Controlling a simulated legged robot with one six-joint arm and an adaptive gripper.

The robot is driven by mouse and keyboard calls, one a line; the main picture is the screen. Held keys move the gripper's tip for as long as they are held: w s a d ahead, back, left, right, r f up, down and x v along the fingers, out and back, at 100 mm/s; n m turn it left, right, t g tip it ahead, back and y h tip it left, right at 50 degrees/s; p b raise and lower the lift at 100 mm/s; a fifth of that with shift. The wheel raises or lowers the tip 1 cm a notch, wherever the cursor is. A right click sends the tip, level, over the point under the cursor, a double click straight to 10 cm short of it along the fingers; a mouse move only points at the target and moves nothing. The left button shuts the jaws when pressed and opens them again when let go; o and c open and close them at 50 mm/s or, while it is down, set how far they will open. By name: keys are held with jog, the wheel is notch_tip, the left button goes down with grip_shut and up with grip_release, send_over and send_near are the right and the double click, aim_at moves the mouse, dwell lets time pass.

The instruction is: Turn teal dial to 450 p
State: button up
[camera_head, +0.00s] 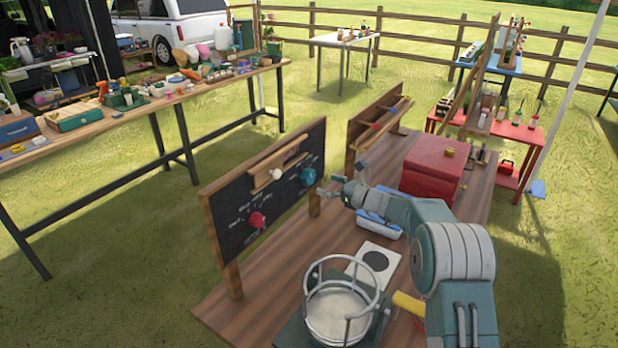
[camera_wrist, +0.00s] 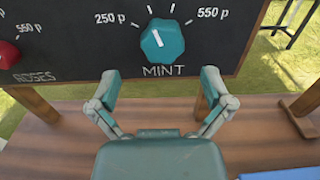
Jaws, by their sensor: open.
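The teal dial (camera_wrist: 165,45) is on the black board (camera_wrist: 60,55), above the word MINT in the wrist view. Its white mark points up and slightly left. The label 250 p is at its upper left and 550 p at its upper right, with short white ticks between them. The teal dial also shows in the head view (camera_head: 308,177). My gripper (camera_wrist: 160,82) is open and empty, its two fingers spread below the dial and apart from it. In the head view my gripper (camera_head: 332,187) is just right of the board.
A red dial (camera_head: 257,219) above the word ROSES is on the same board, with a cream knob (camera_head: 307,150) higher up. The wooden table (camera_head: 240,305) also holds a red box (camera_head: 432,178), a blue tray (camera_head: 380,222) and a metal-framed pot (camera_head: 340,315).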

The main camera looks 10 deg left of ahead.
aim_at(312, 177)
jog(key=x, duration=0.4)
jog(key=shift+w+d+r, duration=0.1)
jog(key=shift+w+r, duration=0.05)
jog(key=shift+w, duration=0.1)
jog(key=shift+x, duration=0.9)
jog(key=shift+s+d, duration=0.15)
jog(key=shift+d, duration=0.05)
jog(key=c, duration=1.1)
